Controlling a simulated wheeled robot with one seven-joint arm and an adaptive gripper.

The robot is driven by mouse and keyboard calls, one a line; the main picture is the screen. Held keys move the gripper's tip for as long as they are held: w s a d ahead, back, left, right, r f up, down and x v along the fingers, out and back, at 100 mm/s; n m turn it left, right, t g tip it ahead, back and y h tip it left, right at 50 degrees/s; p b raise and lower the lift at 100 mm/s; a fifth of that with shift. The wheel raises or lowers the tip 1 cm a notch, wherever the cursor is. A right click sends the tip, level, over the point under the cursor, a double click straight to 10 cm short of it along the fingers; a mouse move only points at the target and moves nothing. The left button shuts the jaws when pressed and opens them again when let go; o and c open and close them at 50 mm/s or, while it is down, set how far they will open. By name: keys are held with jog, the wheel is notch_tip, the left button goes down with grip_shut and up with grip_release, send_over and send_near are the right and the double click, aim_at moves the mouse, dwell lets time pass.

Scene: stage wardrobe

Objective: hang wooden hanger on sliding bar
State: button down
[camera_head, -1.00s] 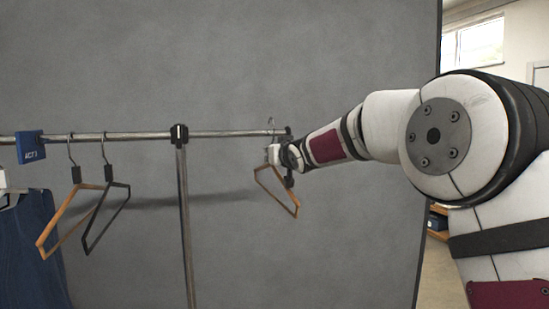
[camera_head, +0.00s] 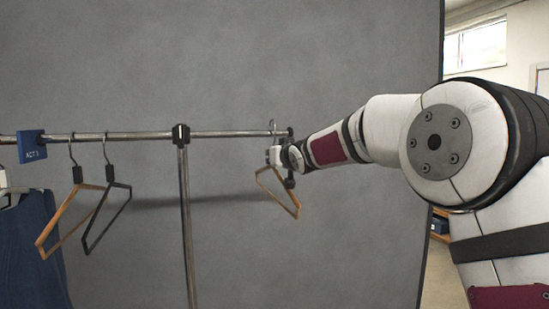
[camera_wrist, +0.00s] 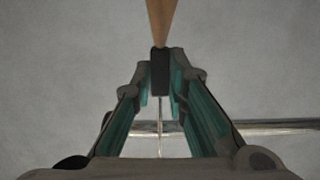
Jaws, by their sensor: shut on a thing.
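A wooden hanger (camera_head: 283,202) hangs from my gripper (camera_head: 276,156) at the right end of the sliding bar (camera_head: 235,134). In the wrist view my gripper (camera_wrist: 160,85) is shut on the black neck of the wooden hanger (camera_wrist: 161,20). The hook rises to the level of the bar in the head view; I cannot tell whether it touches the bar or is in front of it. The bar also shows in the wrist view (camera_wrist: 285,124), below and to the right of the fingers.
Another wooden hanger (camera_head: 62,222) and a black hanger (camera_head: 105,218) hang on the rail's left part. A blue tag (camera_head: 31,146) and a dark blue garment (camera_head: 33,250) are at the far left. An upright post (camera_head: 185,220) supports the rail. The bar between post and gripper is clear.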

jog(key=shift+f+b, duration=1.2)
jog(key=shift+f, duration=0.1)
jog(key=c, duration=1.5)
grip_release()
jog(key=v, duration=1.2)
jog(key=shift+r, duration=0.1)
jog(key=s+d+f+m+g+h+p, duration=0.1)
jog(key=s+d+f+g, duration=0.3)
jog(key=s, duration=1.1)
jog(key=s+d+f+m+g+h+p, duration=0.1)
jog(key=s+d+f, duration=0.4)
jog(key=s, duration=1.1)
jog(key=s+d+f+m+g+h+p, duration=0.1)
jog(key=s+d+f+g, duration=0.3)
jog(key=s, duration=1.2)
notch_tip(320, 180, down, 5)
jog(key=shift+d+r+g+h+p, duration=0.1)
jog(key=shift+g+h+p, duration=0.25)
jog(key=shift+g, duration=0.3)
jog(key=shift+d+r+g+h+p, duration=0.1)
jog(key=shift+r+g+h, duration=0.05)
jog(key=shift+g+h, duration=0.4)
